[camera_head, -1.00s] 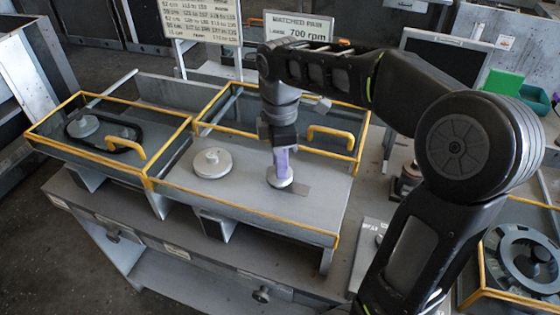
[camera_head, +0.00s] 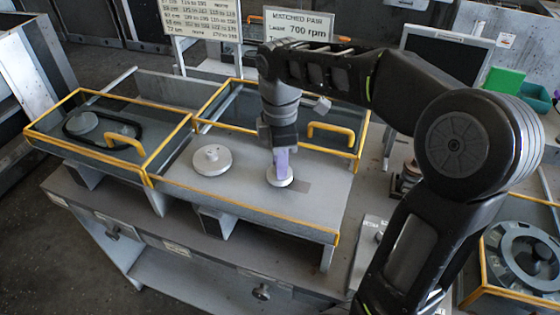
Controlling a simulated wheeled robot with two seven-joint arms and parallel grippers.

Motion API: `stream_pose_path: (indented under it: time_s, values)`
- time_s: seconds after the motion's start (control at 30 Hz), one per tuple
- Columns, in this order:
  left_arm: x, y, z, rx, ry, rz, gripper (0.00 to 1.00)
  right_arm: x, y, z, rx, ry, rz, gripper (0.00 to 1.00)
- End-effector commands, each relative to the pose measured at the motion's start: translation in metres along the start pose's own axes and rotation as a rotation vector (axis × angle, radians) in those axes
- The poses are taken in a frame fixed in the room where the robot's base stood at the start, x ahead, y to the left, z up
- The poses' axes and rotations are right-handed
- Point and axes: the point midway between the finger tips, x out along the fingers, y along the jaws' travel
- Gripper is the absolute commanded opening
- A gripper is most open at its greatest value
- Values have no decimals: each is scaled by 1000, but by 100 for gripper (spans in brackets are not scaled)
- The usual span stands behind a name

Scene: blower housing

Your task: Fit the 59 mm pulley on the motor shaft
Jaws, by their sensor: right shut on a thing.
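A pale grey pulley (camera_head: 280,180) is at the fingers of my right gripper (camera_head: 281,163), which is shut on it. It is at the grey deck in the middle of the housing; I cannot tell whether it touches the deck or what shaft is under it. Another grey pulley (camera_head: 212,160) with a small raised hub lies to its left on the deck. My left gripper is not in view. I cannot read any pulley's size, and no bare motor shaft is clearly visible.
A yellow-edged guard (camera_head: 97,153) at the left covers a belt and pulleys. Another yellow-framed guard (camera_head: 355,152) stands behind my gripper. A sign reading 700 rpm (camera_head: 305,28) and a speed chart (camera_head: 203,17) stand at the back. A dark wheel (camera_head: 522,255) sits at the lower right.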

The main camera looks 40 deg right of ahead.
Motion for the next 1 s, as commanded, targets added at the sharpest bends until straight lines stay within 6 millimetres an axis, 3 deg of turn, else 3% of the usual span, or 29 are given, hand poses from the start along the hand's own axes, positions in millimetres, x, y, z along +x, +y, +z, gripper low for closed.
stream_pose_path:
  time_s: [0.73, 0.77, 1.0]
  values:
    - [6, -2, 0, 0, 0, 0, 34, 10, 0, 0, 0, 0, 0, 0]
    - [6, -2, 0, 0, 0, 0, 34, 10, 0, 0, 0, 0, 0, 25]
    - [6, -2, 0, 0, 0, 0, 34, 9, 0, 0, 0, 0, 0, 45]
